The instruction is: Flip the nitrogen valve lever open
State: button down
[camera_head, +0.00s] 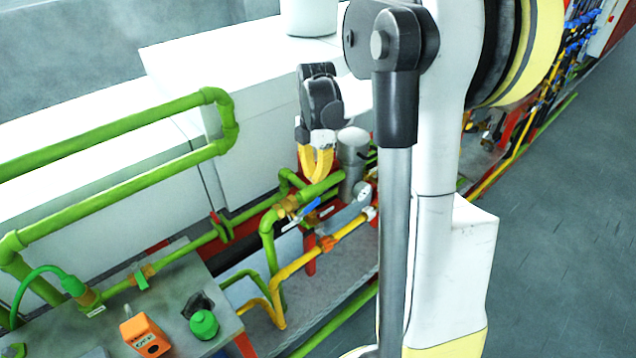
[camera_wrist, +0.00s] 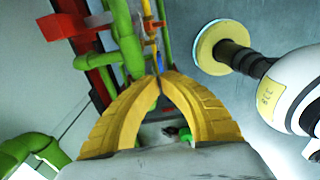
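A blue valve lever (camera_head: 309,207) sits by the brass fitting on the green pipe, in the middle of the head view. I cannot read any label that marks it as nitrogen. In the wrist view a small blue part (camera_wrist: 158,62) shows just beyond my fingertips, partly hidden by them. My gripper (camera_head: 317,176) has yellow fingers pointing down above the green pipe, close to the lever. In the wrist view the fingertips of my gripper (camera_wrist: 159,76) meet, with nothing clearly held between them. Whether they touch the lever cannot be told.
A yellow pipe (camera_head: 295,265) with an orange valve (camera_head: 327,243) runs beside the green pipe. A round gauge (camera_head: 364,192) stands right of the lever. Green pipe rails (camera_head: 120,196) cross the left. A bench with an orange box (camera_head: 146,336) is at lower left. Open floor (camera_head: 560,220) lies right.

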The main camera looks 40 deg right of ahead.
jog(key=d+r+p, duration=0.1)
jog(key=d+r, duration=0.2)
jog(key=r, duration=0.3)
jog(key=shift+w, duration=0.35)
